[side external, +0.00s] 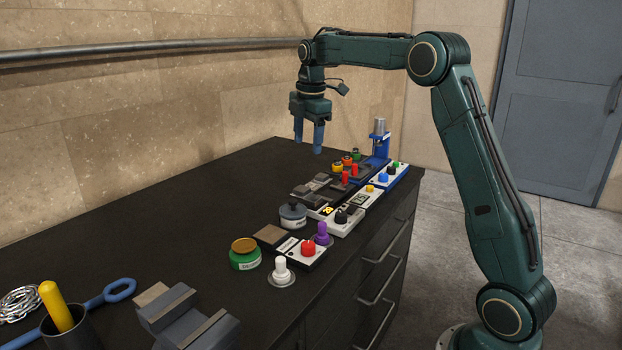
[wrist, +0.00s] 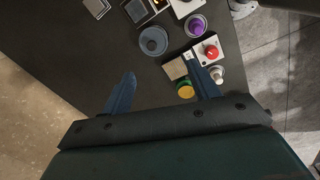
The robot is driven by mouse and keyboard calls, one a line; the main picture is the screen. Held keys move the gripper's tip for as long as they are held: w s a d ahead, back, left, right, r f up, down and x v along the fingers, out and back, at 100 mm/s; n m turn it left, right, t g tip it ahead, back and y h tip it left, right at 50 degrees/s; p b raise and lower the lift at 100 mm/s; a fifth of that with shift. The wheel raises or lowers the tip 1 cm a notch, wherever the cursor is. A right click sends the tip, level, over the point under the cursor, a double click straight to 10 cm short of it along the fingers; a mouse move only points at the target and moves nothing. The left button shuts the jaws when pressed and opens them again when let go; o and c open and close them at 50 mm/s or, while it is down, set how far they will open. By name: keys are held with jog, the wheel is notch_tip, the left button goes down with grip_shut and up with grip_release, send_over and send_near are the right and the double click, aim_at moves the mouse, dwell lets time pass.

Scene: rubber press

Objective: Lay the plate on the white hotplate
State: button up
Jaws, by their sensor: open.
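My gripper (side external: 308,146) is open and empty, pointing down well above the far part of the dark bench; its two blue fingers also show in the wrist view (wrist: 160,70). A white unit with a red knob (side external: 290,246) stands near the bench's front edge, with a flat brown-grey square (side external: 270,236) at its back left. The unit (wrist: 198,51) and square (wrist: 176,69) also show in the wrist view. Farther back is a white unit with a black knob (side external: 345,221), with dark square blocks behind it. I cannot tell for certain which flat piece is the plate or which white unit is the hotplate.
A grey lidded pot (side external: 293,215), a green jar (side external: 245,255), a purple knob (side external: 322,235) and a white knob (side external: 281,272) crowd the units. A blue press (side external: 380,140) stands at the far end. A vise (side external: 190,318) is in front. The bench's left side is mostly clear.

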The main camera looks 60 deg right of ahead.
jog(key=s+a+r+m+t, duration=0.1)
jog(key=s+a+r+m, duration=0.25)
jog(key=s+a, duration=0.4)
jog(key=s+a+r+m+t, duration=0.1)
jog(key=s+a+r+m, duration=0.1)
jog(key=s+a+m, duration=0.35)
jog(key=s+a+f+m+t, duration=0.1)
jog(key=s+a+f+m, duration=0.1)
jog(key=s, duration=0.7)
jog(key=s+a+f+m+t, duration=0.1)
jog(key=s+a+f+m, duration=0.2)
jog(key=s, duration=0.6)
notch_tip(320, 180, down, 3)
jog(key=shift+s+a+r, duration=0.15)
jog(key=shift+s+a, duration=0.15)
jog(key=shift+a, duration=0.5)
